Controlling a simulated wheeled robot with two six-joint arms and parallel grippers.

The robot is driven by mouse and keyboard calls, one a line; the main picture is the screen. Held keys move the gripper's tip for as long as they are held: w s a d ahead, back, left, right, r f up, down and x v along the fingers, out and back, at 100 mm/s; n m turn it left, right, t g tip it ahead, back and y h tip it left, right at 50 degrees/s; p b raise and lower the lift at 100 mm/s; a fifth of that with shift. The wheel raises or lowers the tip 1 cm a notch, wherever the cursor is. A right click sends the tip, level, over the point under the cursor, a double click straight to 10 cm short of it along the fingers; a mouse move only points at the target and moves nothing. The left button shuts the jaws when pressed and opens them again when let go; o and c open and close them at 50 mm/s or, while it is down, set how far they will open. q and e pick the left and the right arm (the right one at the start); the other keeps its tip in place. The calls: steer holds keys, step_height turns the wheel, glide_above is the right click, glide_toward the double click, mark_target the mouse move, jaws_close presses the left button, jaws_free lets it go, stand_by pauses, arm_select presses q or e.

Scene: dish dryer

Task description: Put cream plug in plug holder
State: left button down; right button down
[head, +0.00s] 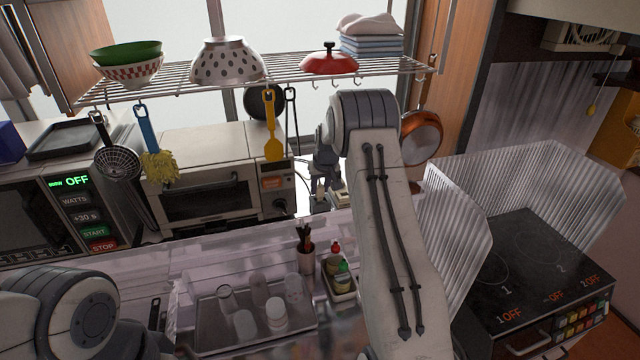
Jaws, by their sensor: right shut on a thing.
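My right arm reaches up the middle of the head view and bends over to the back of the counter. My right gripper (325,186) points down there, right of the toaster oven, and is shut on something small. A small pale shape at its fingertips looks like the cream plug (319,197), but it is mostly hidden by the fingers. A pale block lies close by on the right of the fingers; I cannot tell whether it is the plug holder. Thin dark cords run near the gripper. My left arm shows at the lower left, its gripper out of view.
The toaster oven (208,185) stands left of the gripper. A wire shelf (290,68) hangs above with bowls, a red lid and hanging utensils. A copper pan (422,138) hangs at right. Below are a tray (210,325) with glasses and a bottle caddy (341,297).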

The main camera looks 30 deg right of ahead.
steer(key=shift+f, duration=0.15)
steer(key=shift+f, duration=0.1)
steer(key=c, duration=0.6)
jaws_free()
steer(key=shift+s+r+b, duration=0.1)
steer(key=shift+r+b, duration=0.25)
steer(key=b+v, duration=0.2)
steer(key=v, duration=0.5)
steer(key=shift+b, duration=0.3)
